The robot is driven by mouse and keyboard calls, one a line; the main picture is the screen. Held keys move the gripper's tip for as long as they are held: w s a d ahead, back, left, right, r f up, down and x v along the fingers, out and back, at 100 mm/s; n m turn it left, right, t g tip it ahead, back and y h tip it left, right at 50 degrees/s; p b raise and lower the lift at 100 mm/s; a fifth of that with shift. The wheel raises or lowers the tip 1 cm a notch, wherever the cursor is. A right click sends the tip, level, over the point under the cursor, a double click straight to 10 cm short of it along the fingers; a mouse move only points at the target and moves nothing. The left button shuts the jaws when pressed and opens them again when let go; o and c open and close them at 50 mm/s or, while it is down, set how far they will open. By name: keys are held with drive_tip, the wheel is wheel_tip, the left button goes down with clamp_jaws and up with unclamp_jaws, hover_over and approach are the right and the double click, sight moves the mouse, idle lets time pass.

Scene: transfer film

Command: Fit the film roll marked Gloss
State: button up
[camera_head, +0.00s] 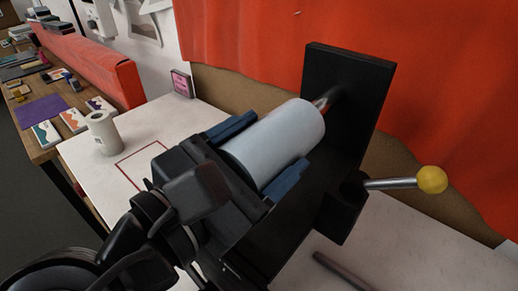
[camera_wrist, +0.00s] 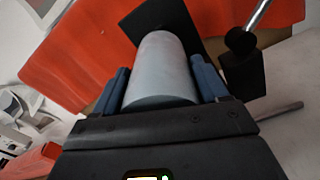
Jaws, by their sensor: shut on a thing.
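My gripper (camera_head: 262,154) is shut on a pale grey-white film roll (camera_head: 275,143), with one blue finger on each side of it. The held roll also shows between the fingers in the wrist view (camera_wrist: 161,70). No Gloss mark is readable on it. A black stand (camera_head: 346,80) rises just beyond the roll, with a metal spindle (camera_head: 325,99) between its plate and the roll's far end. The roll hides the rest of the spindle, so I cannot tell whether the roll is around it. Another white roll (camera_head: 103,133) stands upright on the white table at the left.
A metal lever with a yellow knob (camera_head: 432,180) sticks out right of the stand. A dark rod (camera_head: 340,272) lies on the table in front. A red outlined square (camera_head: 128,158) marks the white tabletop (camera_head: 84,160). Orange curtain (camera_head: 440,90) hangs behind.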

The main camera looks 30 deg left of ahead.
sight(308, 115)
drive_tip(key=shift+w+d, duration=0.2)
drive_tip(key=shift+w, duration=1.35)
drive_tip(key=shift+w+d, duration=0.25)
drive_tip(key=shift+w, duration=1.3)
drive_tip(key=shift+w+d, duration=0.2)
drive_tip(key=shift+w, duration=1.35)
